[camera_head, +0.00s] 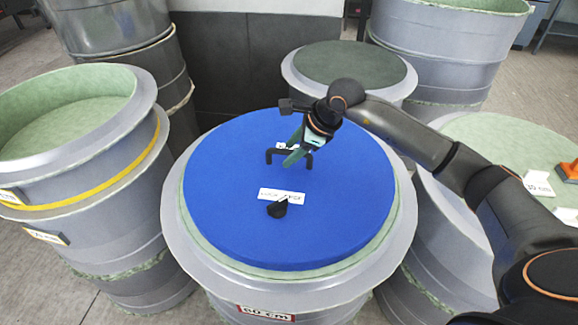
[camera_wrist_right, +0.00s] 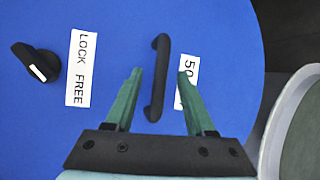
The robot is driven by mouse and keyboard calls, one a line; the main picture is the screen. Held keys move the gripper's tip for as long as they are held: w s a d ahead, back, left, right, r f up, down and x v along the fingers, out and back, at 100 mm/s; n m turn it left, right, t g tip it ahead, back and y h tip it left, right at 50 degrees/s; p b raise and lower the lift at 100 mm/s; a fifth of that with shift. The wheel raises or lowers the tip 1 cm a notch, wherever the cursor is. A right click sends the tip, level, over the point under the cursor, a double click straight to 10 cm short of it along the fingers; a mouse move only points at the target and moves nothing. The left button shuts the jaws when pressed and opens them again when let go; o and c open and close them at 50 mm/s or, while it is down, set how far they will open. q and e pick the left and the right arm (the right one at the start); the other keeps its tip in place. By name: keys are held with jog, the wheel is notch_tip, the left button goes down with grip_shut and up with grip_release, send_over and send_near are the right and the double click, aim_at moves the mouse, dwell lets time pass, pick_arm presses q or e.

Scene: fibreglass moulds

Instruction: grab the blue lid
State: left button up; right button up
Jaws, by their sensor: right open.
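The blue lid (camera_head: 225,190) lies flat on the grey mould in the middle of the head view. It also fills most of the right wrist view (camera_wrist_right: 220,30). It has a black bar handle (camera_wrist_right: 157,80), a white "LOCK FREE" label (camera_wrist_right: 81,68) and a black knob (camera_head: 278,208). My right gripper (camera_head: 293,156) is over the handle, with green fingers open. In the right wrist view the handle shows between the two fingertips (camera_wrist_right: 160,74), along the gap. I cannot tell whether either finger touches it. My left gripper is not in view.
The grey mould (camera_head: 185,243) under the lid has a "60 cm" label. An open mould (camera_head: 75,95) stands at the left, a dark-topped mould (camera_head: 350,62) behind, and another mould (camera_head: 510,140) at the right with an orange item (camera_head: 569,170) on top.

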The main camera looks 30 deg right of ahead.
grip_shut()
dwell(0.4)
dwell(0.9)
jog(key=shift+r, duration=0.2)
